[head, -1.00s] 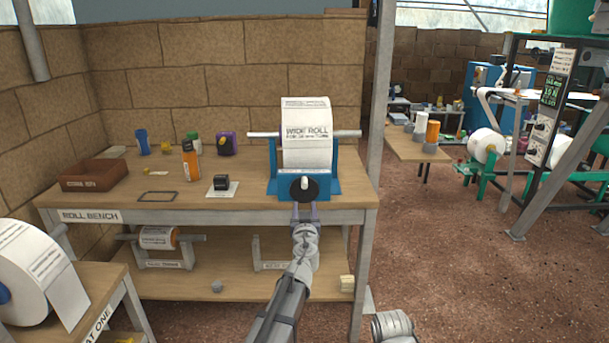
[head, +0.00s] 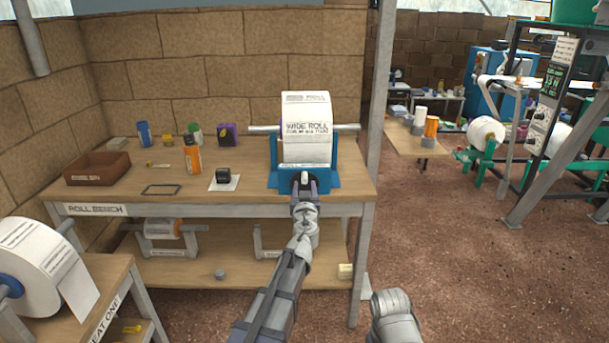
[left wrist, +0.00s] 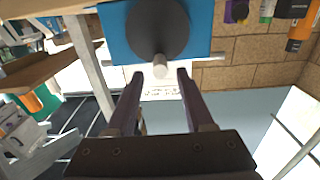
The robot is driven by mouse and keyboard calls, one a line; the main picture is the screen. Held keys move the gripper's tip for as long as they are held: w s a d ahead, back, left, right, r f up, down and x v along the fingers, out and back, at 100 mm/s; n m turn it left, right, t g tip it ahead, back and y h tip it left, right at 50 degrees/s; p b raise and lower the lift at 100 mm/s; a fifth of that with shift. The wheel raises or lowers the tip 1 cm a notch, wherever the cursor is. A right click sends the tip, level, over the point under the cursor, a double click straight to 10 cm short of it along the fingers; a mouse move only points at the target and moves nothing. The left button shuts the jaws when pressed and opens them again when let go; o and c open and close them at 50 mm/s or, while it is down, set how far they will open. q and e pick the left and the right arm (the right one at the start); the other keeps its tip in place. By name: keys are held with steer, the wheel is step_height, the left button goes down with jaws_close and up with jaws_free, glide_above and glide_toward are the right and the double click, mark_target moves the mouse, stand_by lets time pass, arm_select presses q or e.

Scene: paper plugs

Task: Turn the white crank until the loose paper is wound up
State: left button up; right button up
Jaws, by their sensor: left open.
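The wide white paper roll (head: 306,115) sits on a bar in a blue stand (head: 328,176) on the roll bench. Printed paper shows down its front; I cannot tell how much hangs loose. The white crank knob (head: 305,177) is at the stand's front. In the left wrist view the crank's dark disc (left wrist: 157,28) is against the blue stand, and the pale knob (left wrist: 160,70) points towards me. My left gripper (head: 305,186) is open. Its fingertips (left wrist: 159,73) are on either side of the knob, with gaps showing.
The bench top (head: 110,190) also holds a brown tray (head: 97,174), an orange bottle (head: 192,158) and a black block (head: 223,175). Another large paper roll (head: 40,265) is at lower left. A grey post (head: 378,100) stands just right of the bench. Open floor lies further right.

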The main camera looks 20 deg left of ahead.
mark_target(305, 181)
arm_select(q)
steer(key=shift+x, duration=1.75)
steer(key=c, duration=0.8)
steer(key=o, duration=0.5)
steer(key=shift+c, duration=0.2)
steer(key=shift+d, duration=0.1)
steer(key=shift+w+d+f, duration=0.15)
steer(key=shift+w+d, duration=0.05)
steer(key=shift+d, duration=0.55)
